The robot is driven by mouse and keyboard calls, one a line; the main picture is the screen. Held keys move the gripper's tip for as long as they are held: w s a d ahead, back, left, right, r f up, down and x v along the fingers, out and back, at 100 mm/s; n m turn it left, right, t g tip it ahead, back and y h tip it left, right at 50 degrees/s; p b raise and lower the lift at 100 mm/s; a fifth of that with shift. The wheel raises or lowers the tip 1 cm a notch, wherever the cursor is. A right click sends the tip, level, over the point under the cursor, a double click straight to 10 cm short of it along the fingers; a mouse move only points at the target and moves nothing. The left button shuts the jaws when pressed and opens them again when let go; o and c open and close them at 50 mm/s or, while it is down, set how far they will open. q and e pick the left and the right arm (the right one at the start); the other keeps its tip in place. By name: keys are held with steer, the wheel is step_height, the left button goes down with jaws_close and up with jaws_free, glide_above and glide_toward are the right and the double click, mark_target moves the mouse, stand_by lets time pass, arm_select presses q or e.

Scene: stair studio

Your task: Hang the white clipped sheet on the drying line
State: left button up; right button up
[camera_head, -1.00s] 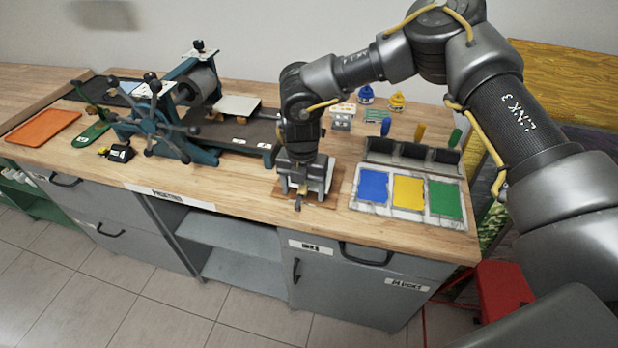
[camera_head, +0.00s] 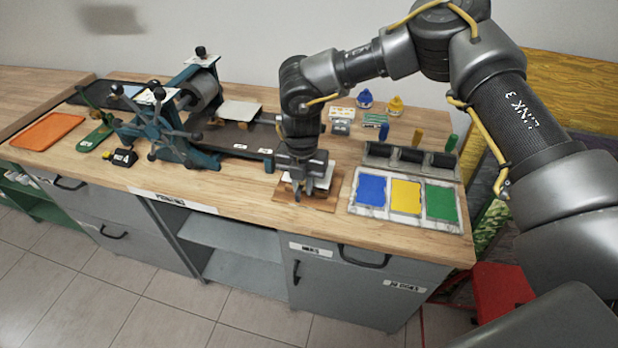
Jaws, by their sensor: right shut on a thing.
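My right gripper (camera_head: 303,190) points down over a small brown wooden board (camera_head: 318,203) on the bench. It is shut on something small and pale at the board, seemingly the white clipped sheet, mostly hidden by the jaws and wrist. A small dark piece, possibly its clip, shows at the jaws. I cannot make out the sheet's full outline. The drying line is not seen in this view. My left gripper is not in view.
A blue-green press (camera_head: 165,125) with a pale plate (camera_head: 240,111) stands left. Blue, yellow and green ink slabs (camera_head: 405,197) and a roller rack (camera_head: 410,160) lie close right of the gripper. An orange tray (camera_head: 47,131) is far left. The front bench strip is clear.

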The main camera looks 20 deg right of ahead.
mark_target(302, 183)
steer(key=shift+r+p, duration=1.95)
steer(key=shift+r, duration=1.1)
steer(key=shift+s+a, duration=0.1)
steer(key=s+a+r+p, duration=0.3)
steer(key=s+a, duration=0.2)
steer(key=s, duration=0.3)
steer(key=shift+s, duration=0.15)
